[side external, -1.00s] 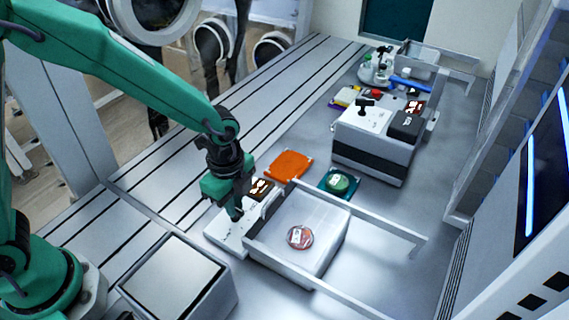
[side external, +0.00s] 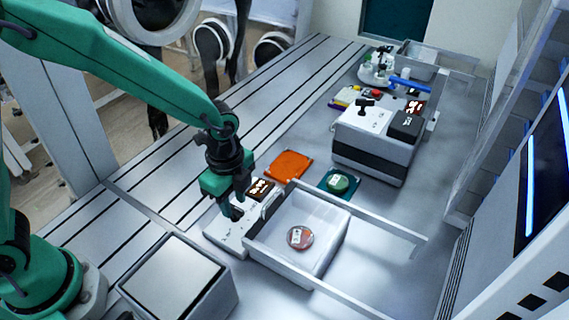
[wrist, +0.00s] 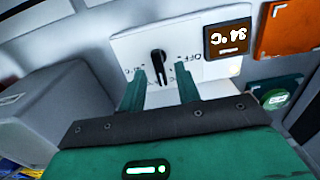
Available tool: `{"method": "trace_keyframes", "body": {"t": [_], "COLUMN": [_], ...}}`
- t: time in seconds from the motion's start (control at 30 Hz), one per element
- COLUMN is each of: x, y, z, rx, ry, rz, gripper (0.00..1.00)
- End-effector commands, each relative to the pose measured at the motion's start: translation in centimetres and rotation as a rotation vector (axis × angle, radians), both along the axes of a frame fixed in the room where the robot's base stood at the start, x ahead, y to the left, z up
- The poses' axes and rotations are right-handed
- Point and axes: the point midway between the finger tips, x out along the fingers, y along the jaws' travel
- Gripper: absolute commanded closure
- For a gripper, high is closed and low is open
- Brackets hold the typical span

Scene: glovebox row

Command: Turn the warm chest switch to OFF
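The warm chest is a white box with an open-topped bin (side external: 318,225) and a white switch panel (side external: 222,238). In the wrist view the black switch handle (wrist: 159,66) stands nearly upright on the panel (wrist: 130,45). The OFF label (wrist: 190,57) is to its right, with smaller marks lower on both sides. My gripper (wrist: 161,76) is open, its two green fingers apart either side of the handle's lower end. I cannot tell whether they touch it. In the side view my gripper (side external: 233,213) is low over the panel, hiding the handle.
A lit display (wrist: 227,38) reading about 34 °C sits beside the panel. A pink dish (side external: 300,237) lies in the bin. An orange tray (side external: 289,166) and a green-lidded dish (side external: 340,183) are behind. A grey box (side external: 178,277) stands in front; another white unit (side external: 375,140) is farther back.

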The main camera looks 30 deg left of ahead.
Motion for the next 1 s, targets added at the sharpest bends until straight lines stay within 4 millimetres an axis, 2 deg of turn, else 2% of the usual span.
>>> {"method": "trace_keyframes", "body": {"t": [0.5, 0.7, 1.0], "x": [0.1, 0.0, 0.0], "y": [0.0, 0.0, 0.0], "z": [6.1, 6.9, 6.9], "rx": [-0.001, -0.001, -0.001], "ry": [-0.002, -0.001, -0.001], "rz": [0.001, 0.001, 0.002], "gripper": [0.67, 0.67, 0.67]}}
